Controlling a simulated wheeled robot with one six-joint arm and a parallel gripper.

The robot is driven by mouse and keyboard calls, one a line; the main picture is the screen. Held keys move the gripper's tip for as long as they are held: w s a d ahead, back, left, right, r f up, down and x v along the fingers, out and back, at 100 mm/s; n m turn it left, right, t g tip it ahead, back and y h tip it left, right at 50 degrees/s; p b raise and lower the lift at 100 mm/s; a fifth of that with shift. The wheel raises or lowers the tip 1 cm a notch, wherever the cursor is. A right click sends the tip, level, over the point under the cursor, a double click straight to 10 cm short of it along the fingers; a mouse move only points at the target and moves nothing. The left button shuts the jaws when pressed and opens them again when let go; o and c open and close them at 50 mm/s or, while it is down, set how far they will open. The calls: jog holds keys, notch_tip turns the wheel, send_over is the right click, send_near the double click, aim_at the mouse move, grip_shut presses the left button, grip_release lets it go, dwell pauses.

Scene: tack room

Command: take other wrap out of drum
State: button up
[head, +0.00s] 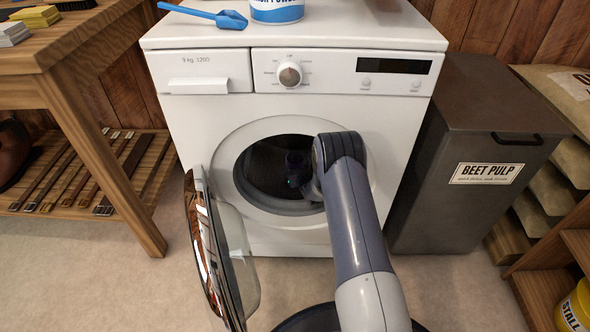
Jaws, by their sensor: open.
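The white washing machine (170,130) stands in front of me with its round door (215,250) swung open to the left. The dark drum (262,165) shows through the round opening. My arm reaches in from the lower right, and my gripper (297,172) is a dim dark shape inside the drum mouth. It is open, with nothing visible between its fingers. I can make out no wrap in the drum; its inside is very dark and partly hidden by my arm.
A blue scoop (205,14) and a blue-and-white tub (277,10) stand on the machine's top. A wooden bench (90,110) is at left. A dark beet pulp bin (470,150) is close at right, beside shelves with sacks. The open door juts toward me.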

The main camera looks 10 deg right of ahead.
jog(key=shift+b+x, duration=0.35)
jog(key=shift+x, duration=0.95)
jog(key=c, duration=1.1)
